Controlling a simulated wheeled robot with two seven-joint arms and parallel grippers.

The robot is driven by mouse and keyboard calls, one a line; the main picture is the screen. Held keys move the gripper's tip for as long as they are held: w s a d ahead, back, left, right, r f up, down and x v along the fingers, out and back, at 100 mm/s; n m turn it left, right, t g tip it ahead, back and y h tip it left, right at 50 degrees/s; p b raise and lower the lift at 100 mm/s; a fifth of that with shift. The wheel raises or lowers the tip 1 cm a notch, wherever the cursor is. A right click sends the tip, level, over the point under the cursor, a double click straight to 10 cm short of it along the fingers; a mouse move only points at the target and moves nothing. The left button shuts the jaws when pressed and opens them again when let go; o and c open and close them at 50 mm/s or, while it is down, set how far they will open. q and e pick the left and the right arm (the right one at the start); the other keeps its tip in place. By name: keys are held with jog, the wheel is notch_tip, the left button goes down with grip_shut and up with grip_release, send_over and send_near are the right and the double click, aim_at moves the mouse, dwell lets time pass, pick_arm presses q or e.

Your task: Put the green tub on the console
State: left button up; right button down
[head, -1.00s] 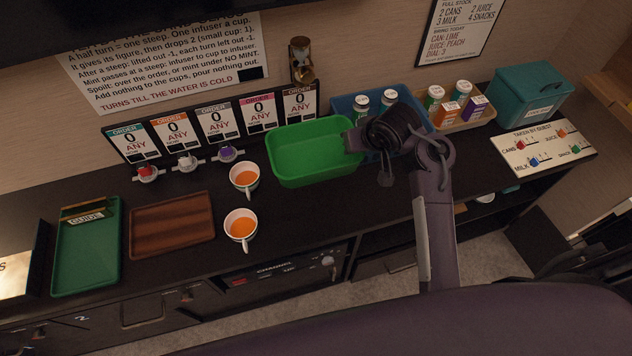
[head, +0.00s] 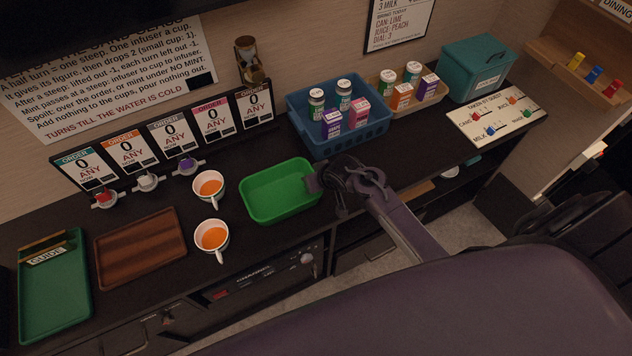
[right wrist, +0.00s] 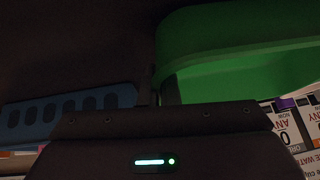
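The green tub (head: 281,191) is an empty, bright green open box in the head view. It is upright at the front part of the dark console (head: 215,284), right of two cups. Whether its base touches the console top cannot be told. My right gripper (head: 316,181) is at the tub's right end, shut on its rim. In the right wrist view the tub (right wrist: 235,45) fills the upper right, with a fingertip against its wall; the other finger is hard to make out. My left gripper is not in view.
Two cups (head: 209,186) (head: 212,236) of orange drink stand just left of the tub. A blue crate (head: 352,138) with bottles and cartons is behind it. A brown tray (head: 140,247) and green tray (head: 53,290) lie farther left. A teal box (head: 479,68) stands back right.

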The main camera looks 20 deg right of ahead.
jog(key=shift+f, duration=0.6)
jog(key=c, duration=1.7)
grip_release()
jog(key=shift+f, duration=0.1)
jog(key=shift+r, duration=0.25)
jog(key=v, duration=1.1)
jog(key=shift+s+r+p, duration=0.25)
jog(key=shift+r+p, duration=0.05)
jog(key=shift+p, duration=0.05)
